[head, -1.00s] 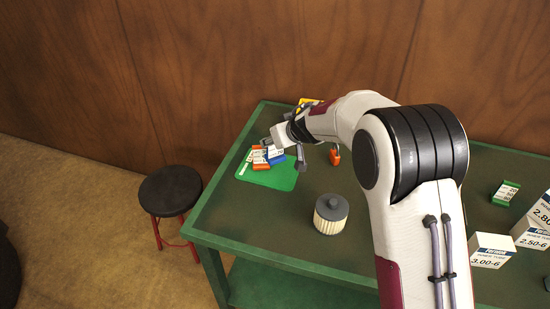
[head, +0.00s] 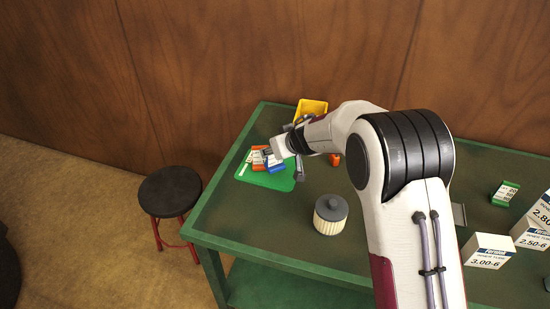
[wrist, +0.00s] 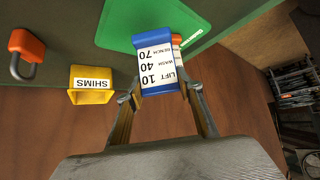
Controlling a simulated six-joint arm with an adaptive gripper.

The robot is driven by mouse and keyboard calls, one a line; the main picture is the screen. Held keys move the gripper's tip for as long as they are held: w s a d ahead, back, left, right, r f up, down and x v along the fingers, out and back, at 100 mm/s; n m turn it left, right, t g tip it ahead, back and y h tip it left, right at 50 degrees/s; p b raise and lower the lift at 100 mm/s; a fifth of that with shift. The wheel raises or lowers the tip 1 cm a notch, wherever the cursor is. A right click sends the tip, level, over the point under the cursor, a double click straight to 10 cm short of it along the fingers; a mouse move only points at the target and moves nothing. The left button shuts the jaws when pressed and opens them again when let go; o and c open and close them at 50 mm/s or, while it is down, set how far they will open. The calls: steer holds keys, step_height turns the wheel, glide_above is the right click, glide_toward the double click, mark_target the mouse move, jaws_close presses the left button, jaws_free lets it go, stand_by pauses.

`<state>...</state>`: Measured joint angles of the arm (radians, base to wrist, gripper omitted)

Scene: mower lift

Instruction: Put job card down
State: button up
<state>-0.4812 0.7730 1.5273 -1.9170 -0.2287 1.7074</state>
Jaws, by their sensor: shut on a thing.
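The job card is a blue block with a white printed face reading LIFT 10, WASH 40, BENCH 70 (wrist: 157,64). In the wrist view my gripper (wrist: 160,92) is shut on the card's near end, one finger on each side. In the head view the blue card (head: 276,167) shows over the green mat (head: 284,183), beside an orange card (head: 258,160). In the wrist view the orange card (wrist: 176,40) is mostly hidden behind the blue one. I cannot tell whether the blue card touches the mat. My gripper (head: 295,164) is partly hidden by my wrist.
A yellow SHIMS bin (wrist: 92,86) and an orange padlock (wrist: 25,48) are to the left in the wrist view. A cream filter (head: 331,214) stands on the green bench (head: 227,208). Inner-tube boxes (head: 488,250) are at the right. A stool (head: 170,191) stands left.

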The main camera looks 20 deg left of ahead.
mark_target(275, 165)
steer(key=shift+f, duration=0.15)
steer(key=shift+f, duration=1.7)
steer(key=shift+f, duration=0.2)
steer(key=o, duration=1.3)
steer(key=shift+r, duration=0.2)
steer(key=shift+s+d+r, duration=0.1)
steer(key=shift+r, duration=0.05)
steer(key=shift+v, duration=5.75)
